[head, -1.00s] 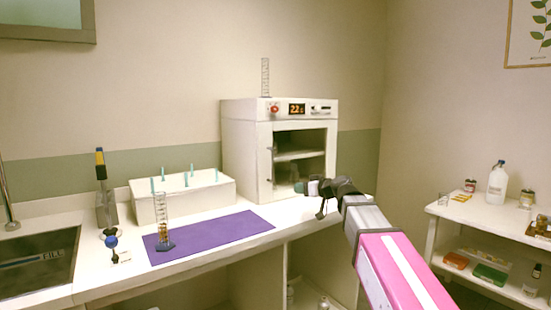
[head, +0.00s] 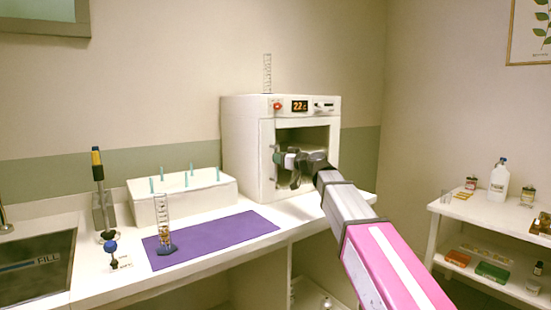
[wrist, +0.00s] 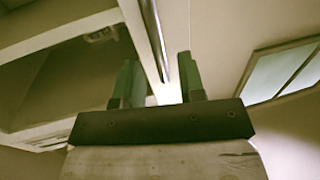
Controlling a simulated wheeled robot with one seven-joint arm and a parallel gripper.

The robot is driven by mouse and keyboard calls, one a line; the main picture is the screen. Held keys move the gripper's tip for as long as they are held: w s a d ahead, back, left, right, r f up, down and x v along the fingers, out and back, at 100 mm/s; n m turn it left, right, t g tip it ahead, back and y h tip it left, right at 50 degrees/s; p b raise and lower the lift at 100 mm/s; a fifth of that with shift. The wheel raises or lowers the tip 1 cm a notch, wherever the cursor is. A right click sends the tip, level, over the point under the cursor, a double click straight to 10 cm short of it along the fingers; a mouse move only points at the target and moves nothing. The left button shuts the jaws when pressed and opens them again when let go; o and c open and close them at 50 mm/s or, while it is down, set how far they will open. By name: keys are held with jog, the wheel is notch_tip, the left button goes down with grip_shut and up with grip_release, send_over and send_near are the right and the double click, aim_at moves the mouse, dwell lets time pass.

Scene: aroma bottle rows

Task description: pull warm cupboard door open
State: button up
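The warm cupboard (head: 245,140) is a white box at the back right of the counter, with an orange display. Its door (head: 266,135) has a dark window and looks closed. A slim upright handle (head: 275,175) is at the door's left side, partly behind my gripper (head: 284,158). In the wrist view my gripper (wrist: 157,75) is open. Its two green fingers stand apart, and the long metal handle bar (wrist: 158,40) appears between them. I cannot tell whether either finger touches it.
A purple mat (head: 215,235) with a measuring cylinder (head: 162,225) lies left of the cupboard. A white rack (head: 200,195) with teal pegs stands behind it. Another cylinder (head: 267,75) stands on the cupboard. A side table (head: 480,215) with bottles is at right.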

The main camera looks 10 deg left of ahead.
jog(key=shift+x, duration=1.45)
grip_shut()
